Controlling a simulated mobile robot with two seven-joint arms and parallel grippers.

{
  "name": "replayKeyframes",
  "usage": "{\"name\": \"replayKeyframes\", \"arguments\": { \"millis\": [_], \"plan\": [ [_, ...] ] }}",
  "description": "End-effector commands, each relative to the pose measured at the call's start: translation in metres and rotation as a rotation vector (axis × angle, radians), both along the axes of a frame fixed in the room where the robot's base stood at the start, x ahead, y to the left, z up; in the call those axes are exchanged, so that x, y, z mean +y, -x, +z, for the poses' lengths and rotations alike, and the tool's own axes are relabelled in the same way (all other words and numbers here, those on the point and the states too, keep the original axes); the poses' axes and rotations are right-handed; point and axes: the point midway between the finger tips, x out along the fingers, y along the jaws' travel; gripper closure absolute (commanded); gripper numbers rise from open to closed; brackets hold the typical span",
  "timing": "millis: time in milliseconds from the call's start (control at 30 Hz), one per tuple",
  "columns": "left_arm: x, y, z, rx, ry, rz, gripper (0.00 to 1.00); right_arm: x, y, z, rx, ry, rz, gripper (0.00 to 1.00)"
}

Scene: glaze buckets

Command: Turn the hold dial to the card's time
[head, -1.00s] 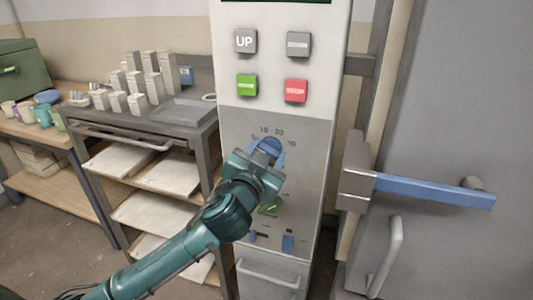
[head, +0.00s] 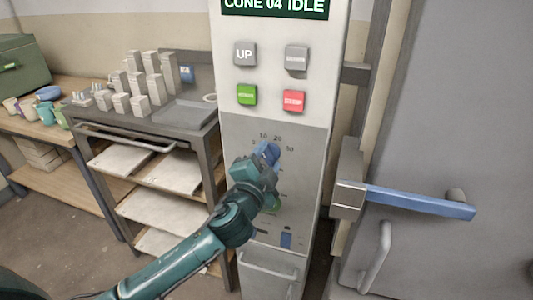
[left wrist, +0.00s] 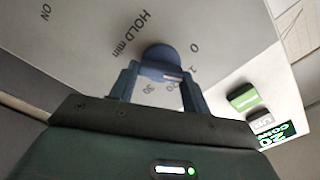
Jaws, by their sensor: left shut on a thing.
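The blue hold dial (head: 271,147) sits on the grey kiln panel (head: 302,180), below the buttons. The numbers 10, 20 and 30 show above and right of it. My left gripper (head: 264,155) is at the dial, its fingers on either side and shut on it. In the left wrist view the dial (left wrist: 162,56) lies between the fingertips (left wrist: 158,76), beside the printed "HOLD min" and the scale numbers. The pointer's exact reading is hidden. I cannot make out a card with a time. My right gripper is not in view.
A green button (head: 246,95) and a red button (head: 293,101) are above the dial. A door with a blue handle (head: 420,202) is at right. A cart (head: 150,133) with pale blocks is at left.

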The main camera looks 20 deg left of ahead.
Motion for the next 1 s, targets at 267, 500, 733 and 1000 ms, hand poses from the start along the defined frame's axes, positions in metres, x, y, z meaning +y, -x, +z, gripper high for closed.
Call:
{"name": "replayKeyframes", "arguments": {
  "millis": [267, 500, 733, 1000],
  "plan": [
    [-0.0002, -0.0001, 0.0005, -0.004, -0.102, 0.0, 0.76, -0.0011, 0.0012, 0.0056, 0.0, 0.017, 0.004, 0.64],
    [-0.0003, -0.0002, -0.0002, -0.006, -0.127, 0.0, 0.76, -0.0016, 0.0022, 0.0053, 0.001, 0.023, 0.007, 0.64],
    [-0.0003, -0.0002, -0.0003, -0.006, -0.127, 0.0, 0.76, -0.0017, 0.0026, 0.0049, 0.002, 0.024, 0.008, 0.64],
    [-0.0003, -0.0002, -0.0003, -0.006, -0.126, 0.0, 0.36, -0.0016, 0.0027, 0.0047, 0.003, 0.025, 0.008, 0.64]
  ]
}}
